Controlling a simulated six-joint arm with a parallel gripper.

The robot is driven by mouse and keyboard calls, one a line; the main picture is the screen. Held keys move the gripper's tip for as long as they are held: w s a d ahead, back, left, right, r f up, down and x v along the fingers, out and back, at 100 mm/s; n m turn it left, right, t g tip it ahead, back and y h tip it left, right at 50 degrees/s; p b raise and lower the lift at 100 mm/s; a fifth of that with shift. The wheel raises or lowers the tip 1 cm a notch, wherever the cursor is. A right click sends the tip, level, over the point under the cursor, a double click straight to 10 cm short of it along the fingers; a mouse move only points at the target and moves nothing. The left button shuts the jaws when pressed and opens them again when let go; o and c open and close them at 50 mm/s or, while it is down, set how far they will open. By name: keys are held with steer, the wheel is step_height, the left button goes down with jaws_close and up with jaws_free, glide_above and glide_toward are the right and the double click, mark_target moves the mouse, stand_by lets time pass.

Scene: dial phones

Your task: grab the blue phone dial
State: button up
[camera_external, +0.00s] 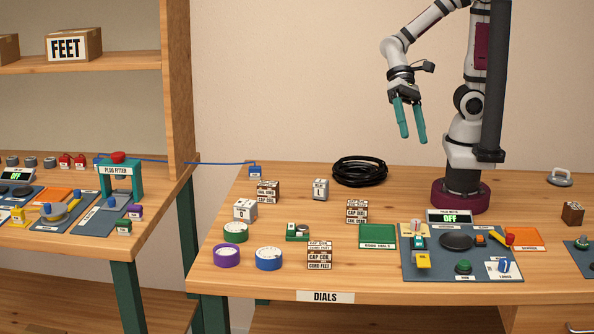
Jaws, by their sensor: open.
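The blue phone dial (269,259) lies near the front edge of the wooden table, left of centre. It is a round blue ring with a white face. A purple dial (226,256) sits to its left and a green dial (235,232) sits behind it. My gripper (412,138) hangs in the air over the back of the table, well above, behind and to the right of the blue dial. Its two teal fingers point down, apart and empty.
Stacks of labelled blocks (320,256) stand right of the blue dial. A small green device (297,232) and white cube (244,210) are behind it. A black cable coil (360,171) lies at the back. A grey work mat (462,268) with parts is at right.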

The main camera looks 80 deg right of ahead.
steer(key=w+a+f+m+t+y, duration=0.25)
steer(key=w+a+m+y, duration=0.4)
steer(key=w+a, duration=0.35)
steer(key=w+f+m+t+h, duration=0.1)
steer(key=w+f+m+t, duration=0.1)
steer(key=w+f+m, duration=0.1)
steer(key=w+d+f+m+t+h, duration=0.1)
steer(key=w+f+m+t, duration=0.2)
steer(key=w+f+m, duration=0.1)
steer(key=w+f+m+t+h, duration=0.1)
steer(key=w+f+m+t, duration=0.1)
steer(key=w+f, duration=0.4)
steer(key=shift+d+f+m, duration=0.3)
steer(key=shift+f+m, duration=0.35)
steer(key=shift+f, duration=0.15)
glide_toward(269, 252)
steer(key=shift+t, duration=0.25)
steer(key=x, duration=0.4)
steer(key=shift+s+a+f, duration=0.1)
steer(key=shift+s+f, duration=0.05)
steer(key=shift+f, duration=0.35)
steer(key=x, duration=0.6)
steer(key=shift+a+r, duration=0.1)
steer(key=shift+r, duration=0.25)
steer(key=c, duration=1.2)
steer(key=shift+o, duration=0.2)
